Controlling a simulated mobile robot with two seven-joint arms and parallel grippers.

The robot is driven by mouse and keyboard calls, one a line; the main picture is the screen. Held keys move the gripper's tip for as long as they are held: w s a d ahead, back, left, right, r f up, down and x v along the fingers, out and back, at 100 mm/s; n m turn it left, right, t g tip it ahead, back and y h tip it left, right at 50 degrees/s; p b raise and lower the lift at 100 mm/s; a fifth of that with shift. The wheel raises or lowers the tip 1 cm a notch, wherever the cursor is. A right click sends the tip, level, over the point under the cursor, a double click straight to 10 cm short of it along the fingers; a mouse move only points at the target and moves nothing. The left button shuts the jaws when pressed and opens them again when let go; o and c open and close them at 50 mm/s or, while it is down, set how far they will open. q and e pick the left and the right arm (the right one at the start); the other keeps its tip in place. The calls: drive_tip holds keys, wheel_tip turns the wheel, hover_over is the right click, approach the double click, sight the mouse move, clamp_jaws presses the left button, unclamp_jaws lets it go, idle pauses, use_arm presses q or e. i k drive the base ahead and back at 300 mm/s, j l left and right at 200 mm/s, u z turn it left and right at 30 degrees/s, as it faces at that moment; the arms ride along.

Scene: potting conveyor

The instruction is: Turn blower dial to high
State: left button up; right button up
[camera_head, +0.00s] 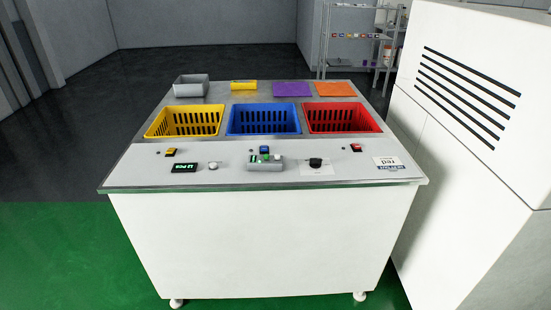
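A black dial (316,162) sits on a pale label plate (317,170) on the front panel of the white workstation (255,240), right of centre. The label's writing and the dial's setting are too small to read. Neither of my grippers shows in the head view.
Yellow (184,121), blue (264,119) and red (342,117) baskets are set in the worktop behind the panel. A large white cabinet (470,150) flanks the right side. Floor in front is clear.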

sight(315, 163)
drive_tip(key=i+j, duration=0.4)
drive_tip(key=i+j+z, duration=0.2)
drive_tip(key=i+j, duration=0.15)
drive_tip(key=i+j+z, duration=0.2)
drive_tip(key=i+j, duration=0.15)
drive_tip(key=j, duration=0.25)
